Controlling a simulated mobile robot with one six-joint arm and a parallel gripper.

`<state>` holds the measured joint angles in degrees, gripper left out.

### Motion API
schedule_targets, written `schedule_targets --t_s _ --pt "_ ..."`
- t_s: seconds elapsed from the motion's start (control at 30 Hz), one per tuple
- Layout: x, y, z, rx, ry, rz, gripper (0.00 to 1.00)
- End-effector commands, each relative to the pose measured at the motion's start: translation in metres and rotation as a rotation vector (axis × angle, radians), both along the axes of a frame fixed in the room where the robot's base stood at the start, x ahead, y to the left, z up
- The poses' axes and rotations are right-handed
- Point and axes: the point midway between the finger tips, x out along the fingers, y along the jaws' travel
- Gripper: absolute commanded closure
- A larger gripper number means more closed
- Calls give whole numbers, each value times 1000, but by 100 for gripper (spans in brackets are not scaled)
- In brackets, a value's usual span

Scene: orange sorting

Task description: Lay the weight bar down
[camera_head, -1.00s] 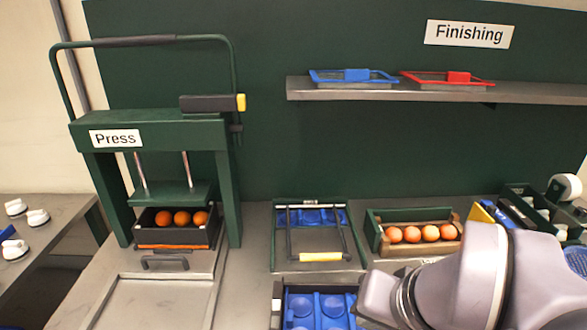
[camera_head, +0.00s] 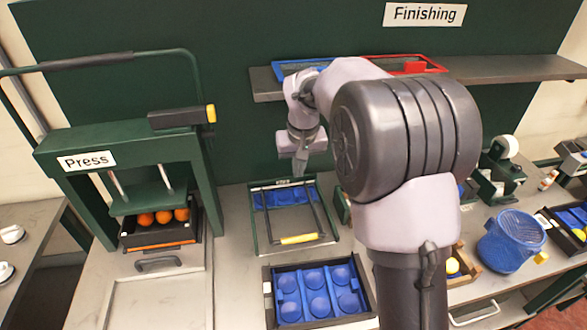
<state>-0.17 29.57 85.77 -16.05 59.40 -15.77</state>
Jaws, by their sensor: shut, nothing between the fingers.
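A dark U-shaped bar with a yellow grip (camera_head: 300,239) sits on a green frame (camera_head: 258,232) at the middle of the bench, in front of the back wall. It looks like the weight bar. Its two side arms run from the back of the frame to the yellow grip at the front. A blue insert (camera_head: 285,198) shows at the back of the frame. I cannot tell how high the bar stands above the base. My gripper (camera_head: 300,172) is shut and empty, pointing down above and behind the frame, apart from the bar.
The press (camera_head: 120,150) with oranges in a black tray (camera_head: 128,240) stands left. A box with a blue moulded tray (camera_head: 270,300) lies in front of the frame. A shelf (camera_head: 500,70) carries blue and red frames. A blue basket (camera_head: 510,240) stands right. My arm hides the bench right of centre.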

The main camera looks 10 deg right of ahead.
Motion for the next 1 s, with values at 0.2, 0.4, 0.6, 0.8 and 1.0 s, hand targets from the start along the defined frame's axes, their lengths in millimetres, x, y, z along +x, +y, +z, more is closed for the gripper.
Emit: schedule_targets --t_s 0.2,0.4,0.6,0.8,1.0 --pt "10 0 -50 1 3 -1 100" --pt "18 0 -90 1 2 -1 100" --pt "2 0 -112 1 1 -1 100" --pt "-2 0 -117 1 0 -2 100" --pt "-2 0 -117 1 0 -2 100"
